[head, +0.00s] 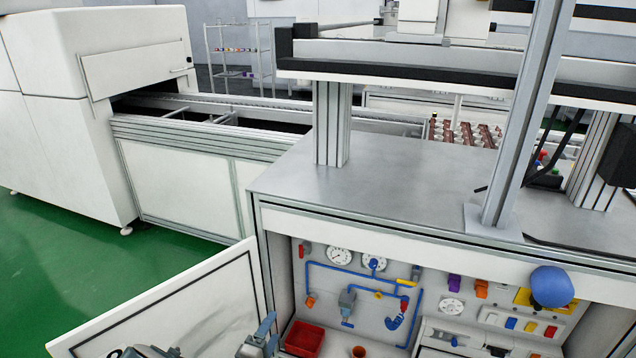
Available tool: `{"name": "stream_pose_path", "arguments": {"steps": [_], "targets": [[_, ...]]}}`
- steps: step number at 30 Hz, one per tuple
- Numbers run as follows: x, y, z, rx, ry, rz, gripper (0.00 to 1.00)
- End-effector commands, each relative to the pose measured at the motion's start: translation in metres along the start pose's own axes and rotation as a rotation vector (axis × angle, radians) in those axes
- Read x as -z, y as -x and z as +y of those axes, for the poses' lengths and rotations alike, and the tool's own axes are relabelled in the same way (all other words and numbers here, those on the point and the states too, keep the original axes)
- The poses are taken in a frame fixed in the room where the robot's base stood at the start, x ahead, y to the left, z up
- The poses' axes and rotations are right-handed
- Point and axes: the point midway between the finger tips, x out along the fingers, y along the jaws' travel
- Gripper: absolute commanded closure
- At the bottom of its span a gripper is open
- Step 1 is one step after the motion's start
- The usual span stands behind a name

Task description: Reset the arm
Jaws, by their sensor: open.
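My gripper (266,334) shows only in part at the bottom edge of the head view, left of centre. Its grey-blue fingers are in front of the open cabinet's left side. It looks open, and I see nothing held in it. A dark part of my arm (150,352) shows to its left, cut off by the frame's lower edge. The rest of the arm is out of view.
A white cabinet door (175,318) stands open left of the gripper. The cabinet holds blue pipes (338,270), gauges (340,256) and a red bin (304,338). A blue ball-shaped knob (551,286) is at right. A grey worktop (400,190) lies above.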

Motion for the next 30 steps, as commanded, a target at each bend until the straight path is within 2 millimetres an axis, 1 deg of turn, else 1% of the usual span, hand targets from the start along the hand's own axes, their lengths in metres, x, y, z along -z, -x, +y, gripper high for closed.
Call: {"name": "stream_pose_path", "arguments": {"steps": [1, 7, 11, 14, 17, 20, 24, 26, 30], "targets": [[0.000, -0.006, 0.009, 0.021, -0.028, -0.004, 0.26], [0.003, -0.016, 0.019, 0.125, -0.119, 0.001, 0.26], [0.004, -0.025, 0.030, 0.203, -0.194, 0.001, 0.26], [0.004, -0.033, 0.041, 0.273, -0.262, 0.000, 0.26], [0.004, -0.041, 0.057, 0.358, -0.349, -0.004, 0.26], [0.001, -0.051, 0.080, 0.467, -0.461, -0.009, 0.26], [-0.005, -0.059, 0.121, 0.637, -0.636, -0.018, 0.26], [-0.009, -0.060, 0.140, 0.707, -0.705, -0.023, 0.26], [-0.025, -0.059, 0.187, 0.856, -0.845, -0.040, 0.26]]}}
